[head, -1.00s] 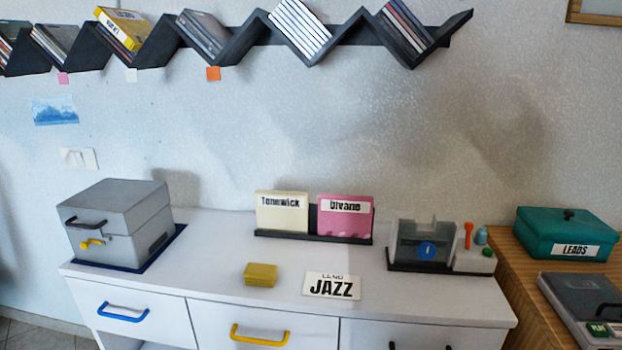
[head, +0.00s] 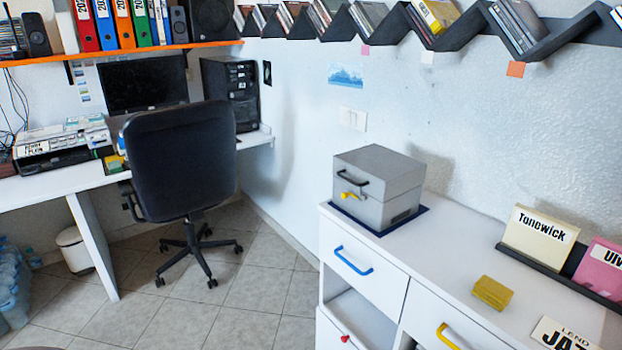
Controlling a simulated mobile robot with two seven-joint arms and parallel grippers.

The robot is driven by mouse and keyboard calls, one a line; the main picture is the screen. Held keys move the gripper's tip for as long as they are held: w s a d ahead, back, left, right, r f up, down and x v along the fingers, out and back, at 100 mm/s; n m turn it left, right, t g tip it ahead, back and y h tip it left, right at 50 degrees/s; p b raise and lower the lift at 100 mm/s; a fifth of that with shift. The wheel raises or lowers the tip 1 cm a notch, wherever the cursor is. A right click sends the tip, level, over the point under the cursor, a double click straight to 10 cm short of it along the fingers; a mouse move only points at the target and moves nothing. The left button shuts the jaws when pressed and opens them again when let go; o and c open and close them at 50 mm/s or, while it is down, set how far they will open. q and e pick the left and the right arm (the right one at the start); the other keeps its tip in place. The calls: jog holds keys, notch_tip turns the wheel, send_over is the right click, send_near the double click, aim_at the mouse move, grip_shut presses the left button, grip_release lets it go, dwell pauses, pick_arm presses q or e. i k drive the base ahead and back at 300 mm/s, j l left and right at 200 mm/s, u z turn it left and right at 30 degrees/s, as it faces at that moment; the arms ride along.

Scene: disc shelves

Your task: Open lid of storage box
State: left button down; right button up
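The grey storage box (head: 377,187) stands on a dark blue mat (head: 408,222) at the left end of the white cabinet top. Its lid (head: 380,163) is down on the box, with a seam below it. A black handle (head: 351,171) is on the lid's front and a yellow latch (head: 351,195) is under it. Neither of my grippers is in view.
The white cabinet (head: 450,272) has a blue-handled drawer (head: 360,262) under the box. A yellow block (head: 492,292) and a Tonewick card (head: 540,236) stand to the right. A black office chair (head: 182,165) stands at the desk (head: 70,182). Tiled floor (head: 238,282) lies free between chair and cabinet.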

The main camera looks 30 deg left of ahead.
aim_at(373, 176)
jog(key=u, duration=0.8)
